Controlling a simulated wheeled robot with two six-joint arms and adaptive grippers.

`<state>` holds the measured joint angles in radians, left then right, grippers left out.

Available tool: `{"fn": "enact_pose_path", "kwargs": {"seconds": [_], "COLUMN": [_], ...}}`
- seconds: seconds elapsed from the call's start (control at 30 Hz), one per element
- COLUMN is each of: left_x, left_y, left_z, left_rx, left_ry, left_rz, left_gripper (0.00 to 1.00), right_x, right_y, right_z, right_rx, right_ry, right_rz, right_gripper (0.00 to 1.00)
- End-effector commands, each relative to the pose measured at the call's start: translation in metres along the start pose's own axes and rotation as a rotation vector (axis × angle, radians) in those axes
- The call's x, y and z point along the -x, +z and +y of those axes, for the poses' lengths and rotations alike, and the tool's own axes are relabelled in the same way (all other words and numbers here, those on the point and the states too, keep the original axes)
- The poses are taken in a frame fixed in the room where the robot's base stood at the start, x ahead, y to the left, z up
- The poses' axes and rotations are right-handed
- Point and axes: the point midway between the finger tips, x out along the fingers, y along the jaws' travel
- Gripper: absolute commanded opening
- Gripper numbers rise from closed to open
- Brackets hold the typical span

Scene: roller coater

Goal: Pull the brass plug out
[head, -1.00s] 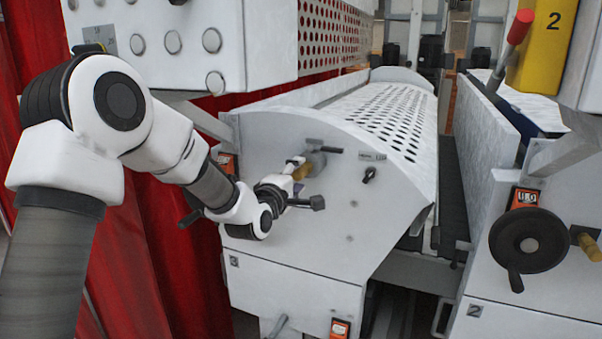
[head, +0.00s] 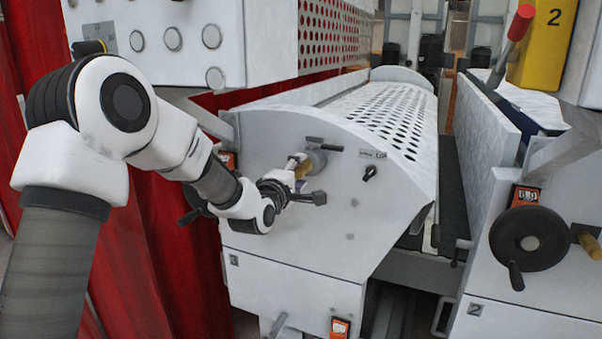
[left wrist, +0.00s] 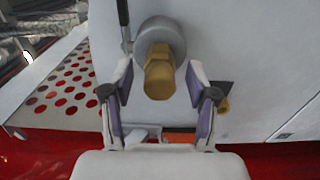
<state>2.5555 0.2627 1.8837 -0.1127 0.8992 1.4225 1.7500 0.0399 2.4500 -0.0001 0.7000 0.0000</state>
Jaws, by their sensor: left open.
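The brass plug (left wrist: 159,77) is a hex-headed piece seated in a round grey collar (left wrist: 158,40) on the white end panel of the roller machine. It is large and clear in the left wrist view. In the head view the plug (head: 302,170) is partly hidden by my gripper. My left gripper (left wrist: 161,85) is open, with one finger on each side of the plug and visible gaps between. In the head view the left gripper (head: 297,178) is close to the panel. My right gripper is not in view.
A dark handle (head: 324,146) sticks out just above the plug. A small black knob (head: 370,172) is to its right. A black handwheel (head: 529,247) is on the right-hand unit. A white box with round buttons (head: 172,40) overhangs my left arm. Red curtain hangs at the left.

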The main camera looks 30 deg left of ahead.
Motion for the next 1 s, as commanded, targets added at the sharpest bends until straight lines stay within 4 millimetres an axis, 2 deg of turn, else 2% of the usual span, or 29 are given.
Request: {"fn": "enact_pose_path", "kwargs": {"seconds": [0.83,1.0], "left_x": [0.0,0.0], "left_y": [0.0001,0.0001], "left_z": [0.0001,0.0001], "left_rx": [0.0,0.0], "left_ry": [-0.001,0.0], "left_rz": [0.0,0.0], "left_gripper": [0.58,0.0], "right_x": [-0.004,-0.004], "right_y": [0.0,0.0], "right_z": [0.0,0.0], "right_rx": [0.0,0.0], "right_ry": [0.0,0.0], "right_rz": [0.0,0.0], "right_gripper": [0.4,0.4]}}
